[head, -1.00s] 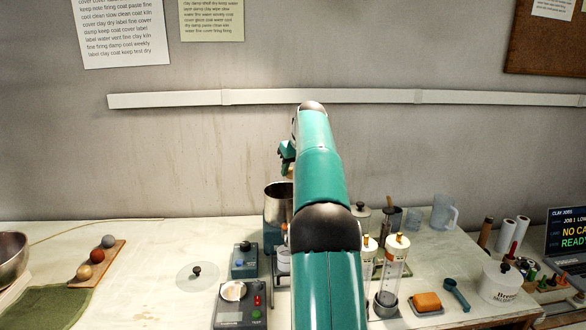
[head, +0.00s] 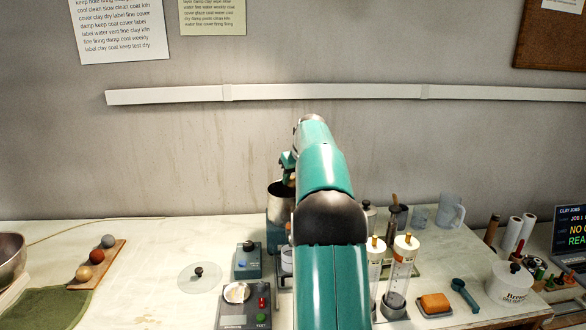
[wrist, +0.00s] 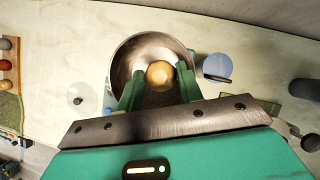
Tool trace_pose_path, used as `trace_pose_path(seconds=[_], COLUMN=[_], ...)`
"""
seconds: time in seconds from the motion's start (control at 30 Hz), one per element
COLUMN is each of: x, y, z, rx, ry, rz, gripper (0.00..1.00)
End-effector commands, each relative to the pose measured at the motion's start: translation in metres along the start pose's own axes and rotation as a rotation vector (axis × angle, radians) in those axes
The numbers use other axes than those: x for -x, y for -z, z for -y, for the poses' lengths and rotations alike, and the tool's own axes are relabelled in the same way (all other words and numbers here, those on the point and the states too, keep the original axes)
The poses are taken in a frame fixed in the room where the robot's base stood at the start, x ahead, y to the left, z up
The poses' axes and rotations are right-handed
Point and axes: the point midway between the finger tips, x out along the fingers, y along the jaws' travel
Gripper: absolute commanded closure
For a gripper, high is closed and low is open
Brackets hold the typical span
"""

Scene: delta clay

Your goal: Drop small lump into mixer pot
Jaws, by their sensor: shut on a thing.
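My gripper (wrist: 158,82) is shut on a small tan lump (wrist: 160,74), which sits between its two green fingertips in the wrist view. The steel mixer pot (wrist: 125,62) is behind the lump in that view, so the lump appears over the pot's opening. In the head view the mixer pot (head: 279,203) stands at the back of the table, partly hidden by my arm. The gripper is mostly hidden behind my arm there, just above the pot's rim. The pot's inside is only partly visible.
A clear lid (head: 199,277) lies left of a teal control box (head: 248,260). A scale (head: 240,308) is at the front. A board with several balls (head: 96,264) lies left. Glass cylinders (head: 402,272), an orange sponge (head: 434,303) and a white tub (head: 508,284) stand right.

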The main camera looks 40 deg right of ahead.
Motion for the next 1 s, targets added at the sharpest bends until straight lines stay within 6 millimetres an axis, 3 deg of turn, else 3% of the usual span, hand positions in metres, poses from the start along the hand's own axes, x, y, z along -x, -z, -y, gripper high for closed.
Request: trace_pose_path(seconds=[0.4, 0.43, 0.53, 0.83, 1.0], x=[-0.010, -0.010, -0.010, -0.009, 0.006], y=[0.002, 0.002, 0.002, 0.002, 0.001], z=[0.000, 0.000, 0.000, 0.000, 0.000], rx=[0.001, 0.000, 0.000, 0.000, 0.001], ry=[0.000, 0.000, 0.000, 0.000, 0.000], rz=[0.000, 0.000, 0.000, 0.000, 0.002], gripper=[0.86, 0.58, 0.38, 0.38, 0.38])
